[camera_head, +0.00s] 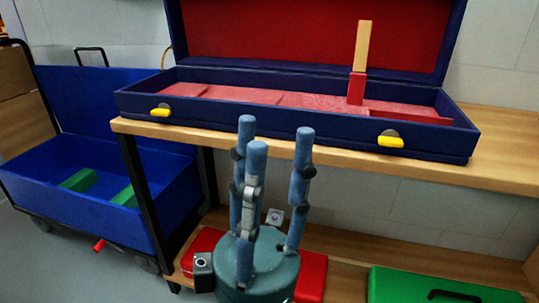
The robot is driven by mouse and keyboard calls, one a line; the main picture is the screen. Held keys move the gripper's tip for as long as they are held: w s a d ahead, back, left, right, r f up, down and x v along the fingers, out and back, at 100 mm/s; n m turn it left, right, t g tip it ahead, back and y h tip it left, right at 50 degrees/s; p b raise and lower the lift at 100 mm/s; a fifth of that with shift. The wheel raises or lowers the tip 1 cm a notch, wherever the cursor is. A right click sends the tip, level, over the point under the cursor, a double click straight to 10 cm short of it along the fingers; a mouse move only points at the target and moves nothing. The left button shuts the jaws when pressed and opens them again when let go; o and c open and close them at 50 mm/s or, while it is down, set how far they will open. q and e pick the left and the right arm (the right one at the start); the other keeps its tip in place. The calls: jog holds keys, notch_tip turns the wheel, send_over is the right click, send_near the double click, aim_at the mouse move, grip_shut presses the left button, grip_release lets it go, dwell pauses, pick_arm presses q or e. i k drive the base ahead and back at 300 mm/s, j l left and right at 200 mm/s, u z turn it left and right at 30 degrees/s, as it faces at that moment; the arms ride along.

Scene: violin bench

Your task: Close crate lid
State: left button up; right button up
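A long blue crate (300,112) with red lining stands open on the wooden bench, with two yellow latches on its front. Its lid (310,30) is raised at the back, its red inner side facing me; the top is cut off by the picture edge. My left gripper (270,135) is in the middle foreground, its three blue fingers pointing up, spread apart and empty. The fingertips overlap the bench edge in the picture, in front of the crate; I cannot tell the gap. My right gripper is not in view.
A red and light-wood upright piece (358,62) stands in the crate. At left, a blue cart bin (90,213) holds green blocks. A red box (312,276) and a green case (430,285) lie on the lower shelf. Bench top (510,150) is bare at right.

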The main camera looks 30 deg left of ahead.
aim_at(82, 99)
jog(key=u, duration=2)
